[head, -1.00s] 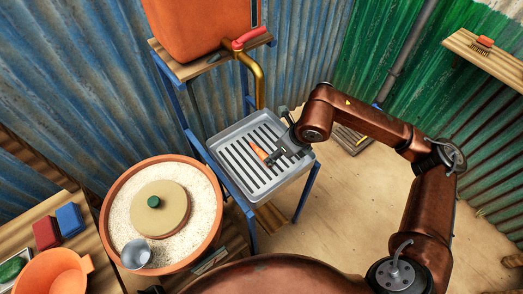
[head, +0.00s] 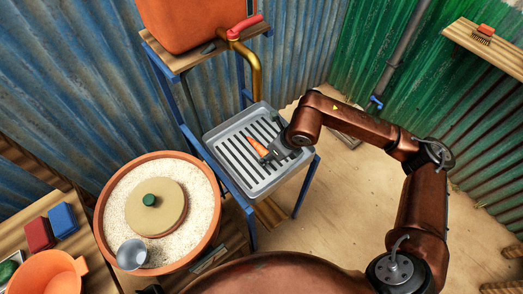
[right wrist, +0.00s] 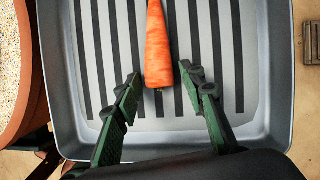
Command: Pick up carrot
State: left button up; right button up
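An orange carrot (head: 258,146) lies on the slatted bottom of a grey metal tray (head: 213,137) beneath the brass tap. My right gripper (head: 270,154) is over the tray at the carrot's near end. In the right wrist view the carrot (right wrist: 159,45) points away from me, and its near end lies between the lines of the two fingers. The right gripper (right wrist: 163,82) is open, with a gap on each side of the carrot. The carrot's far end is cut off by the top edge of that view. My left gripper is not in view.
A brass tap (head: 250,62) with a red handle hangs over the tray's back. A terracotta bowl (head: 102,203) of white grains with a lidded disc stands to the left. The tray's raised rim surrounds the carrot. The floor at right is mostly clear.

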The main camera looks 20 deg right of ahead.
grip_shut()
dwell(0.3)
